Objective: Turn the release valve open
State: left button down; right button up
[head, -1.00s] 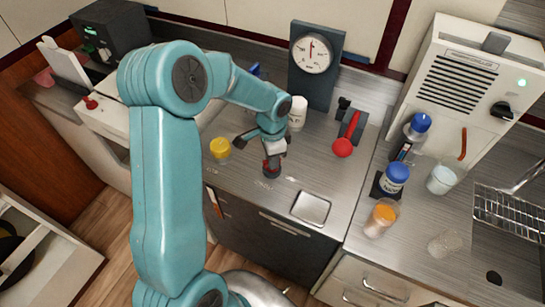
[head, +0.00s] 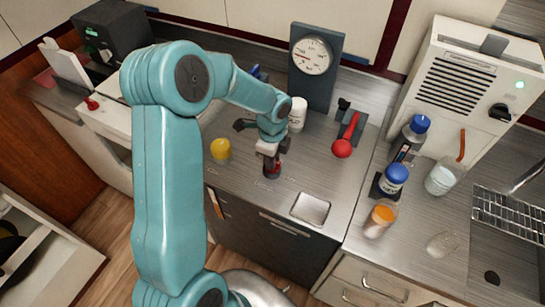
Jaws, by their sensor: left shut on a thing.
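The release valve (head: 272,170), a small red knob on a dark round base, stands on the metal counter in front of the gauge. My left gripper (head: 270,152) points down on it from above and is shut on its red knob. The jaws hide part of the knob, so its exact angle is hard to tell. The round white gauge (head: 311,55) on a dark upright board has its needle pointing left, toward the low side. A lever with a red ball (head: 342,148) stands right of the valve. My right gripper is not in view.
A yellow-lidded jar (head: 220,149) stands left of the gripper and a white bottle (head: 297,114) behind it. A shallow metal tray (head: 310,209) lies at the front edge. Blue-capped and orange containers, a white appliance (head: 457,82) and a dish rack are on the right.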

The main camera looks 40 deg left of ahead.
pick_arm(q)
jog(key=shift+w+a+r, duration=0.1)
jog(key=shift+a+r, duration=0.05)
jog(key=shift+r, duration=0.05)
dwell(0.4)
jog(key=c, duration=1.2)
grip_release()
jog(key=shift+o, duration=0.6)
jog(key=shift+f, duration=0.1)
notch_tip(320, 180, up, 16)
jog(key=b, duration=0.1)
jog(key=shift+r, duration=0.2)
